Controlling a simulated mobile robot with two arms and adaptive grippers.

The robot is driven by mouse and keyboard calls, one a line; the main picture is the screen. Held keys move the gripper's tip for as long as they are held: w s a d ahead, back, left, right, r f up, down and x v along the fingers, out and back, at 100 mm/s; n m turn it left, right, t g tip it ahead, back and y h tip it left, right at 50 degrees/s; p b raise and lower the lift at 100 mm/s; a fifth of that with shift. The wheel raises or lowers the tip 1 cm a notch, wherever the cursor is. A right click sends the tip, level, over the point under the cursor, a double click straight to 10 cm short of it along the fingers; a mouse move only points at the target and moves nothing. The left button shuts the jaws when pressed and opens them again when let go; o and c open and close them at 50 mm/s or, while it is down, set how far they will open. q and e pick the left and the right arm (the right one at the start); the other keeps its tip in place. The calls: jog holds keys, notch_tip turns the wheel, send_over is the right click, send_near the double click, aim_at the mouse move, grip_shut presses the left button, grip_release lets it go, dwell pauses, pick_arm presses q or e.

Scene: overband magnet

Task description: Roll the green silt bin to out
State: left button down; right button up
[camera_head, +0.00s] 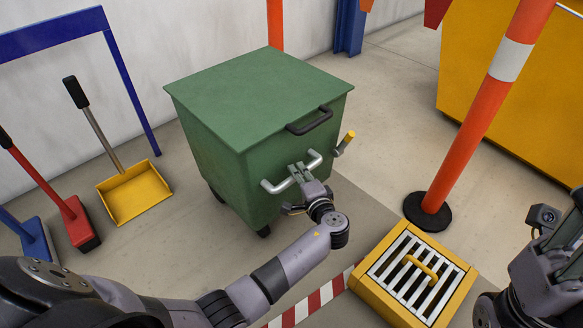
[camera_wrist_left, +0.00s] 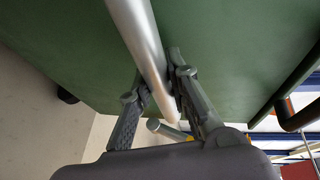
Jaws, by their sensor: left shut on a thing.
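The green silt bin (camera_head: 258,92) stands on the floor in the middle of the head view, lid down, on dark casters. A black handle (camera_head: 309,121) is on its lid. A silver push bar (camera_head: 277,185) runs across its front wall. A lever with a yellow tip (camera_head: 346,141) sticks out at its right side. My left gripper (camera_head: 303,172) is at the bar. In the left wrist view its fingers (camera_wrist_left: 158,88) are shut around the silver bar (camera_wrist_left: 143,48), with the green wall behind.
A yellow-framed grate (camera_head: 365,283) lies right of my left arm, beside red-and-white floor tape (camera_head: 312,303). An orange-white post (camera_head: 487,105) on a black base stands right of the bin. A yellow dustpan (camera_head: 135,191) and brooms stand left. A wall is behind.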

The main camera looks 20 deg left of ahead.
pick_arm(q)
jog(key=shift+s+d+f, duration=0.15)
jog(key=shift+d+f, duration=0.05)
jog(key=shift+d, duration=0.05)
jog(key=c, duration=1.9)
grip_release()
jog(key=shift+c, duration=0.2)
jog(key=shift+o, duration=1.3)
jog(key=shift+d+r, duration=0.1)
jog(key=shift+o, duration=1)
jog(key=shift+s+d+r, duration=0.1)
jog(key=shift+s, duration=0.05)
jog(key=v, duration=1.1)
jog(key=shift+s+r, duration=0.15)
jog(key=shift+s, duration=0.05)
jog(key=shift+d, duration=0.1)
